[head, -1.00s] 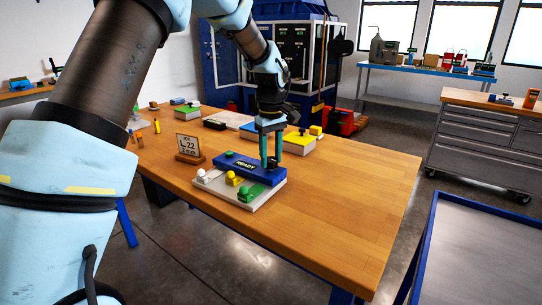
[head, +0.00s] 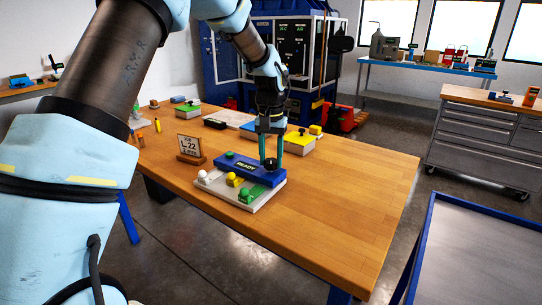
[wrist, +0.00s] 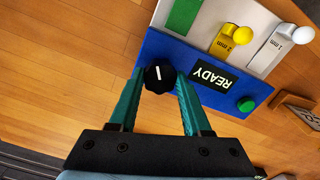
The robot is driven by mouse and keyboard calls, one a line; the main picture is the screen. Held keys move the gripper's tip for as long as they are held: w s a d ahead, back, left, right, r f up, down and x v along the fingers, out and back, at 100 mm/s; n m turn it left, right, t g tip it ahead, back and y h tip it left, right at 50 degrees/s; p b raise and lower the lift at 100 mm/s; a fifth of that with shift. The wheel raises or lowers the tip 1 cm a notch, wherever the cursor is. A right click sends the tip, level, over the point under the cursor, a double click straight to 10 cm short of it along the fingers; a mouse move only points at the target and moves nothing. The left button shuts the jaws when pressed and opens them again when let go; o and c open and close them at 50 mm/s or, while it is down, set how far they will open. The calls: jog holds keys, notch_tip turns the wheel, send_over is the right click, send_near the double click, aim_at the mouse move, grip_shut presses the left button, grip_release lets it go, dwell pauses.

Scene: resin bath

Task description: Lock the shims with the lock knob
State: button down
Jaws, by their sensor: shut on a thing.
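The lock knob (wrist: 159,78) is black with a white mark and sits at one end of the blue fixture block (wrist: 180,62). My gripper (wrist: 160,76) is shut on the knob, with a teal finger on each side. In the head view, my gripper (head: 271,160) points down over the right end of the block (head: 228,164). The block's label reads READY, and a green button (wrist: 246,104) is at its other end. Green (wrist: 182,15), yellow "2 mm" (wrist: 232,38) and white "1 mm" (wrist: 290,40) shims lie side by side against the block.
A job card (head: 190,146) reading "22" and "2 mm" stands left of the fixture on the wooden table (head: 340,190). Green (head: 187,108) and yellow (head: 300,144) boxes lie farther back. The table's right side is clear.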

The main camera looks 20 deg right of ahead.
aim_at(271, 161)
jog(key=m+p, duration=0.1)
jog(key=m, duration=0.5)
jog(key=shift+m, duration=0.3)
dwell(0.4)
jog(key=shift+c, duration=1.8)
grip_release()
notch_tip(271, 161, up, 11)
jog(key=b, duration=0.2)
jog(key=shift+f, duration=0.1)
